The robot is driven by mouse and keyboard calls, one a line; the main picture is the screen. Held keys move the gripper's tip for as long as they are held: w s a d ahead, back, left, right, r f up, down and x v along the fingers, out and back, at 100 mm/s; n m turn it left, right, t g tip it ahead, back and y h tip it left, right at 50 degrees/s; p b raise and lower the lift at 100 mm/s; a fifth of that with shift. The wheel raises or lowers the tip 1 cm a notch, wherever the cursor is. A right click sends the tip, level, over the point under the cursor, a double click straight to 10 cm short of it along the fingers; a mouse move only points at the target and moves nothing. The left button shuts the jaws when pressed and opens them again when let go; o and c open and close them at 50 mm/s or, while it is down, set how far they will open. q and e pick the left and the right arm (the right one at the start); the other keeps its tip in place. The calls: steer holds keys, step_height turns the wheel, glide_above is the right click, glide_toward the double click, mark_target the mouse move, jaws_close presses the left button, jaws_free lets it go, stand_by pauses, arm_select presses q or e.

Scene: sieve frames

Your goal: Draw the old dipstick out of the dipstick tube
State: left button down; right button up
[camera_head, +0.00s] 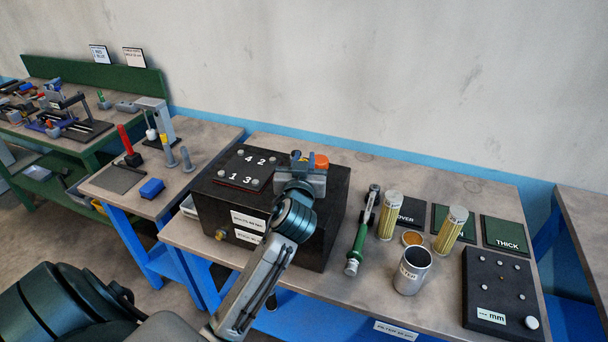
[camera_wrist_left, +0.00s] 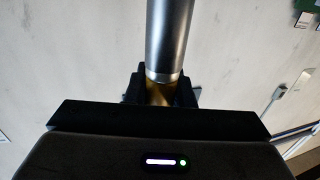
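A black block (camera_head: 325,222) with a numbered top plate (camera_head: 247,166) stands on the middle bench. My left gripper (camera_head: 308,164) is over its back right part. An orange piece (camera_head: 321,161), seemingly the old dipstick's handle, shows at the fingertips. In the left wrist view the two dark fingers (camera_wrist_left: 160,92) sit close on both sides of a brownish-gold piece (camera_wrist_left: 158,94), with no clear gap. A grey metal cylinder (camera_wrist_left: 168,40), perhaps the dipstick tube, adjoins it. The gripper hides the lower part of this spot in the head view. My right gripper is out of view.
Right of the block lie a green-handled tool (camera_head: 357,241), two yellow filters (camera_head: 390,216) (camera_head: 450,230), a metal can (camera_head: 411,272) and a black pegged plate (camera_head: 502,292). Dark labelled plates (camera_head: 505,233) lie behind. A smaller bench (camera_head: 205,150) stands left. The wall is behind.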

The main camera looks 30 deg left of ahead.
arm_select(q)
steer(key=shift+r+p, duration=2)
steer(key=shift+r, duration=0.55)
steer(key=shift+r, duration=0.1)
steer(key=shift+r+p, duration=1.55)
steer(key=shift+r, duration=0.35)
